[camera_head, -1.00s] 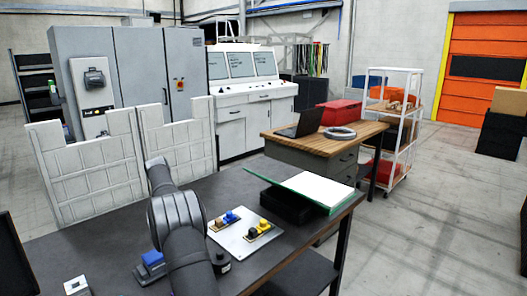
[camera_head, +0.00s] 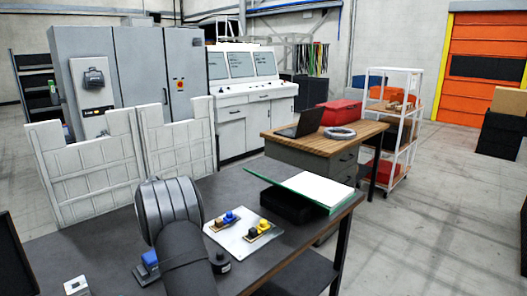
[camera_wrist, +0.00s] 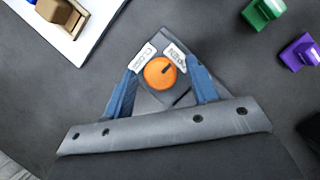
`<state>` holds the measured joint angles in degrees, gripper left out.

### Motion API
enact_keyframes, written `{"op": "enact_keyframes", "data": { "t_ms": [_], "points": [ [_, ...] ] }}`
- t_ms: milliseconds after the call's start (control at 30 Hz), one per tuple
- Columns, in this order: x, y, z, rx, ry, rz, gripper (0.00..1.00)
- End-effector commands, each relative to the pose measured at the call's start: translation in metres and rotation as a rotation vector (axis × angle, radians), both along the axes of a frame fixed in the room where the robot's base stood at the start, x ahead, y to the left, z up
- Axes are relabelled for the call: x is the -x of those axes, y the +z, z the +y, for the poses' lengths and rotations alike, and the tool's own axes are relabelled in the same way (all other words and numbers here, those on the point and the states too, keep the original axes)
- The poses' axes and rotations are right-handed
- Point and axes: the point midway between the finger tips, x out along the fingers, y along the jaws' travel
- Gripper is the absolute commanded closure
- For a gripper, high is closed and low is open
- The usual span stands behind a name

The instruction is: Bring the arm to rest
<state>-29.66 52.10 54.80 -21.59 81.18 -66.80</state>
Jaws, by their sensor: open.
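In the wrist view my gripper (camera_wrist: 162,55) is open, its two blue fingers with pale tips spread apart. A round orange piece (camera_wrist: 160,73) with a dark notch shows between the fingers, over a dark grey square-cornered shape. I cannot tell how far below the fingertips it lies, and nothing appears clamped.
A white plate (camera_head: 228,239) with blue, tan, yellow and black pieces lies right of my arm. A green piece (camera_wrist: 262,12) and a purple piece (camera_wrist: 300,50) are at upper right in the wrist view. A black box (camera_head: 288,206) under a tilted green-edged panel (camera_head: 318,188) stands farther right.

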Motion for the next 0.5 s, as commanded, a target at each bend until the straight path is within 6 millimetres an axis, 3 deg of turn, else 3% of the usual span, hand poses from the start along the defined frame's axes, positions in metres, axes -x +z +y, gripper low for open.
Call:
{"op": "enact_keyframes", "data": {
  "t_ms": [500],
  "points": [
    [0.0032, 0.0001, -0.0018, -0.001, 0.495, 0.001, 0.47]
  ]
}}
